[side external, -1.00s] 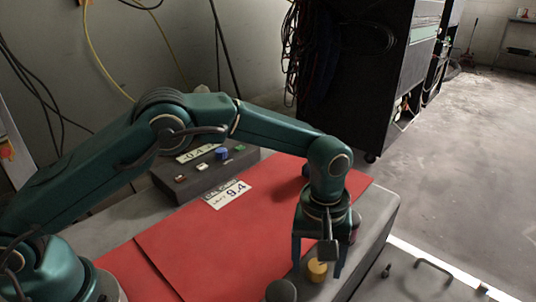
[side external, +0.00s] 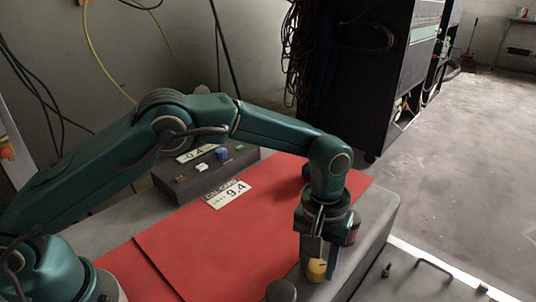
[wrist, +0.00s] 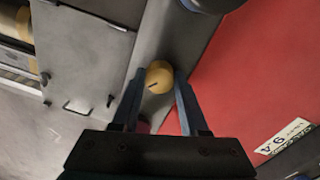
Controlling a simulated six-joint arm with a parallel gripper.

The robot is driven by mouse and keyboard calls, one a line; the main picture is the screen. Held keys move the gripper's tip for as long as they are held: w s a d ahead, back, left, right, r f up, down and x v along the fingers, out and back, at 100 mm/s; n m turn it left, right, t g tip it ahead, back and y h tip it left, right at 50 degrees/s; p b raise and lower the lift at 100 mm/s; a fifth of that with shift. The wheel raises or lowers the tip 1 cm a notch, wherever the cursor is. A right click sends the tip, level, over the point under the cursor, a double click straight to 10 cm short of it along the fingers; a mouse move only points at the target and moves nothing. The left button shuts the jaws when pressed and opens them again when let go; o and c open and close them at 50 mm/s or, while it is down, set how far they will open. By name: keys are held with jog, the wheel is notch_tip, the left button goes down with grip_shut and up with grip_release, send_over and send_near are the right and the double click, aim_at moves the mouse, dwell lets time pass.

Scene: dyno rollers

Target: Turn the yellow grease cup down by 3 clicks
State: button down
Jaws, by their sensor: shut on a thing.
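The yellow grease cup (side external: 317,270) stands upright on the grey strip beside the red surface. A dark mark line shows on its top. In the wrist view the yellow cup (wrist: 159,77) sits between my two fingertips. My gripper (side external: 317,262) points down over the cup and is shut on it, one finger on each side. In the wrist view my gripper (wrist: 160,83) shows both fingers against the cup's sides. The cup's far side is hidden in the side view.
A dark round knob (side external: 281,291) stands near the cup. A dark red part (side external: 353,232) shows behind my gripper. A control box (side external: 205,175) with small knobs stands at the back. A numbered plate (side external: 226,194) lies on the red surface (side external: 200,245).

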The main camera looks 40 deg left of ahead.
aim_at(316, 264)
jog(key=shift+c, duration=2.1)
grip_release()
jog(key=shift+a+r, duration=0.1)
jog(key=shift+r, duration=2.5)
